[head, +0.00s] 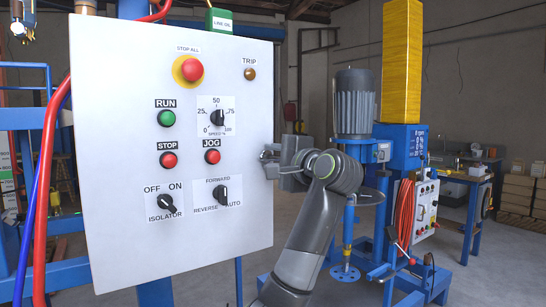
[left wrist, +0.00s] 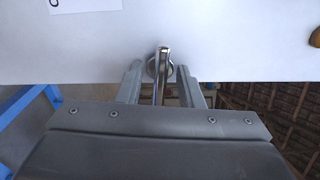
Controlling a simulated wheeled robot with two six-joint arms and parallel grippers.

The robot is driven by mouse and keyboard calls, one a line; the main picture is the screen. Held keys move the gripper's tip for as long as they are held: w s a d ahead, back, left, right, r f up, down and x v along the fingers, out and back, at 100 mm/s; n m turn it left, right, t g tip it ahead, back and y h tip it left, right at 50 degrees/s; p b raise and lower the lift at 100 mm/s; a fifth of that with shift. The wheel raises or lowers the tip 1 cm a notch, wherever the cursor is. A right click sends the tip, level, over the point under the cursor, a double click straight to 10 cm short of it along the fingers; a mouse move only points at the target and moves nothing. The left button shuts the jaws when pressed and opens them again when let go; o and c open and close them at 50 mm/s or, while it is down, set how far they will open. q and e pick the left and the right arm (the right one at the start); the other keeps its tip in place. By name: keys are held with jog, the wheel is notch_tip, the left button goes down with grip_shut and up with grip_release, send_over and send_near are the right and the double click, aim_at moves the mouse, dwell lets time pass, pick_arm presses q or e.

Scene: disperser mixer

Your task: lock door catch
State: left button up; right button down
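The door is a white control panel (head: 120,120) with buttons and dials, large at the left of the head view. The door catch (left wrist: 162,62) is a small shiny metal lever on a round base at the panel's edge in the left wrist view. My left gripper (head: 268,161) is at the right edge of the panel, about mid-height. In the left wrist view its two fingers (left wrist: 160,76) stand on either side of the lever, with a gap showing on each side. The catch is mostly hidden behind the fingers in the head view. My right gripper is not in view.
A blue mixer with a grey motor (head: 354,102) stands behind my arm at the right. A red hose (head: 46,190) and a blue frame run along the panel's left side. A green box (head: 219,20) sits above the panel. A workbench (head: 470,180) stands further right.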

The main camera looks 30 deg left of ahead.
pick_arm(q)
jog(key=shift+w+a, duration=0.1)
jog(key=shift+a, duration=0.1)
jog(key=c, duration=0.7)
grip_shut()
